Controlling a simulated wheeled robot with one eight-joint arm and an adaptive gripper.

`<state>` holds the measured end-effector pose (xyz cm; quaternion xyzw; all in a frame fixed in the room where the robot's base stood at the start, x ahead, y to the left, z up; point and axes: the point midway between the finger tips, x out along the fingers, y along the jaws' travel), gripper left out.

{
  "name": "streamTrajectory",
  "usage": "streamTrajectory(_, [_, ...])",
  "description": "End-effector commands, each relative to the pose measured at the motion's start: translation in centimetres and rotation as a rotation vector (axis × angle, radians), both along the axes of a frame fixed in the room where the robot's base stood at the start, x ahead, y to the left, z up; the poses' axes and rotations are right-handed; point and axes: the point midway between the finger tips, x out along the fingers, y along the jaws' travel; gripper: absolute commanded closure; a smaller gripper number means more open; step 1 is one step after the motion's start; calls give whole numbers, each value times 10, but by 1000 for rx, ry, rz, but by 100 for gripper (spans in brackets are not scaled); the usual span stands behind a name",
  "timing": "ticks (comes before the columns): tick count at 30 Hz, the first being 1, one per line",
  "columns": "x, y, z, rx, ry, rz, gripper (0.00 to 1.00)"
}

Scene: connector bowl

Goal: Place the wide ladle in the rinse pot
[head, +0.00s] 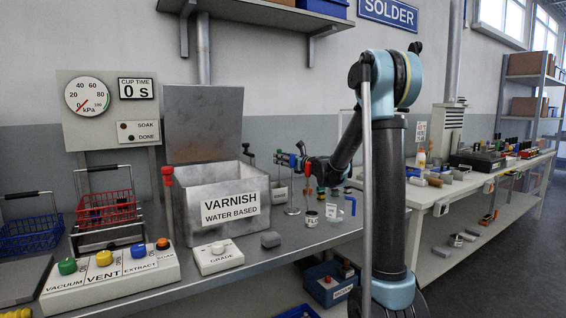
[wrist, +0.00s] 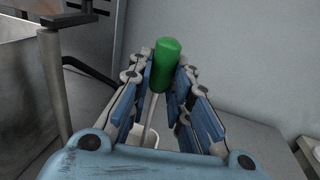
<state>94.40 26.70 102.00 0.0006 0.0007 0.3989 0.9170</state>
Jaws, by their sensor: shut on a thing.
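My gripper (wrist: 170,95) is shut on a green handle (wrist: 167,58) in the wrist view. A thin pale shaft (wrist: 150,117) runs down from the handle between the fingers, and the ladle's bowl is not clear to see. In the head view my gripper (head: 296,163) is small, above the back of the bench. A pale labelled pot (head: 281,194) stands below and left of it; its label is too small to read, so I cannot tell if it is the rinse pot. The wrist view shows a white container rim (wrist: 137,134) below the fingers, partly hidden.
A grey open varnish tank (head: 196,222) with a raised lid stands left of the gripper. A stand with a round base (head: 292,211), a small dark labelled pot (head: 311,219) and a clear blue-handled vessel (head: 342,210) are close by. A grey block (head: 270,239) lies in front.

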Motion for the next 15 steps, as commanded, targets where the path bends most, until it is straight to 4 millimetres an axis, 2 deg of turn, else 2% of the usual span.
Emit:
streamTrajectory(3, [0, 0, -1, 0, 0, 0, 100])
streamTrajectory(4, [0, -1, -1, 0, 0, -1, 77])
streamTrajectory(6, [1, -1, -1, 0, 0, -1, 61])
streamTrajectory(15, [0, -1, -1, 0, 0, -1, 61])
